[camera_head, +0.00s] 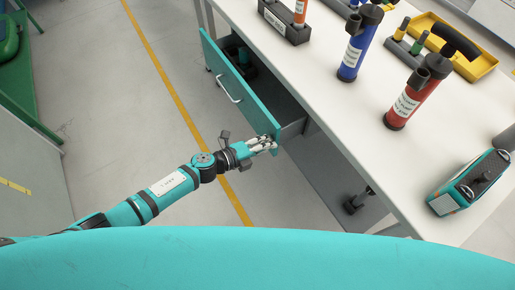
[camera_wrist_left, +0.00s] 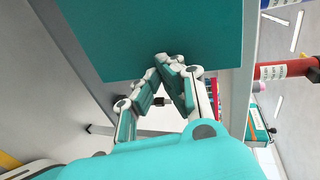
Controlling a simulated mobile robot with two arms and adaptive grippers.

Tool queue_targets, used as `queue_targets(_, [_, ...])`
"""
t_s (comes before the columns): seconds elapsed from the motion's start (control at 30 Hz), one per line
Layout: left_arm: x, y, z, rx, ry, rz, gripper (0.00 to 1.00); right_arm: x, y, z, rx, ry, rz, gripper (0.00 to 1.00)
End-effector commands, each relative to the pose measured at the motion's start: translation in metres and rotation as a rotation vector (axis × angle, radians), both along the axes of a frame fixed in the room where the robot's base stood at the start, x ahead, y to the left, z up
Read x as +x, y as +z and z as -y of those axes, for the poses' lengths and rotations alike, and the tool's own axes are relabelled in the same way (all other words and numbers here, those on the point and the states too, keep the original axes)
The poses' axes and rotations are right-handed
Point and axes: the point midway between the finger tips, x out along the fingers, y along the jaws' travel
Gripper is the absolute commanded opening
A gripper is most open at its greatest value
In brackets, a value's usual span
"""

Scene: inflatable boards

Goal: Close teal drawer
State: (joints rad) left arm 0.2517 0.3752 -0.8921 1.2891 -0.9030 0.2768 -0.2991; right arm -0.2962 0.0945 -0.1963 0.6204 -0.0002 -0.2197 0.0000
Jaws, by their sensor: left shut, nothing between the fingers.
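The teal drawer (camera_head: 238,88) stands pulled out from under the white table, with dark items inside it. Its pale handle (camera_head: 229,86) is on the front, toward the far end. My left gripper (camera_head: 272,144) is shut and empty at the near end of the drawer front, close to its outer face. In the left wrist view the gripper's fingertips (camera_wrist_left: 168,60) meet at the lower edge of the teal front (camera_wrist_left: 160,30). Whether they touch it I cannot tell for sure. My right gripper is not in view.
The white table (camera_head: 330,75) holds a blue pump (camera_head: 355,50), a red pump (camera_head: 405,100), a yellow tray (camera_head: 470,65) and a teal device (camera_head: 470,185). Grey floor (camera_head: 110,100) with a yellow line lies open left of the drawer. A green frame (camera_head: 30,120) stands at far left.

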Motion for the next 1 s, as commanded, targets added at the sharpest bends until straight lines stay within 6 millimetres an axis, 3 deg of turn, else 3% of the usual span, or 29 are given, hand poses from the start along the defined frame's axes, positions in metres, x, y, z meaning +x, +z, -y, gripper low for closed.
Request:
queue_targets(0.3, [0.034,-0.001,0.051,-0.002,-0.002,0.002,0.00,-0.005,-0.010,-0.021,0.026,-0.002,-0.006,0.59])
queue_targets(0.5, [0.051,-0.001,0.075,-0.001,0.000,0.002,0.00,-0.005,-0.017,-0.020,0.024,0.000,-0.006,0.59])
queue_targets(0.7, [0.062,0.000,0.092,0.000,-0.001,0.001,0.00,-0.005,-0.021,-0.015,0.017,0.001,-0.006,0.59])
queue_targets(1.0, [0.068,0.000,0.102,0.000,0.000,0.000,0.00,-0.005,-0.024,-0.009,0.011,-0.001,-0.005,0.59])
